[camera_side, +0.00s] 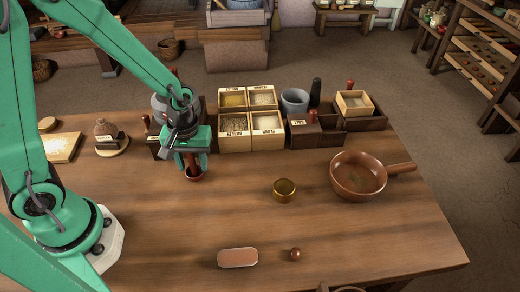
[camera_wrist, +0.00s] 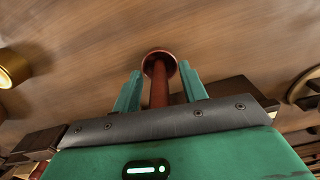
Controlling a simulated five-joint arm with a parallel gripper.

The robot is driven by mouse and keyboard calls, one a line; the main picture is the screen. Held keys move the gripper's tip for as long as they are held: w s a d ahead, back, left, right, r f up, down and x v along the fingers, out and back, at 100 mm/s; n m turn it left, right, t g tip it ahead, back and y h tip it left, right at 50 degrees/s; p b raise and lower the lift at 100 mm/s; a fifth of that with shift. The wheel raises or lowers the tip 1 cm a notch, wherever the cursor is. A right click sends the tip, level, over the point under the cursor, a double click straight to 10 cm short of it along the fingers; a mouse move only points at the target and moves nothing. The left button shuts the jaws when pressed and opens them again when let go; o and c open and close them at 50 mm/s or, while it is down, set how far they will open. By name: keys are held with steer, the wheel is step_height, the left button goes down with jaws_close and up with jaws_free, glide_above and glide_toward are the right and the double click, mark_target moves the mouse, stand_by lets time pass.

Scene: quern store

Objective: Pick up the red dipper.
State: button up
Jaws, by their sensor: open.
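The red dipper shows in the wrist view (camera_wrist: 159,66) as a reddish-brown handle with a round end. In the side view its small cup (camera_side: 194,175) is at the table, just below my gripper. My gripper (camera_side: 194,164) points down over it. In the wrist view the two green fingers of my gripper (camera_wrist: 160,90) are open, one on each side of the dipper's handle. A gap shows on both sides, so the fingers look apart from it. In the side view most of the handle is hidden by the gripper.
Labelled grain boxes (camera_side: 235,144) stand close behind my gripper on the right. A reddish block (camera_side: 238,258) and a small ball (camera_side: 295,254) lie in front.

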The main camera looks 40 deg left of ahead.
jaws_close()
steer(key=shift+r, duration=0.1)
stand_by(0.3)
steer(key=shift+r, duration=2)
steer(key=s+d+r, duration=0.6)
steer(key=s+d, duration=0.1)
steer(key=d, duration=0.2)
steer(key=shift+r, duration=0.4)
steer(key=shift+s+d, duration=0.1)
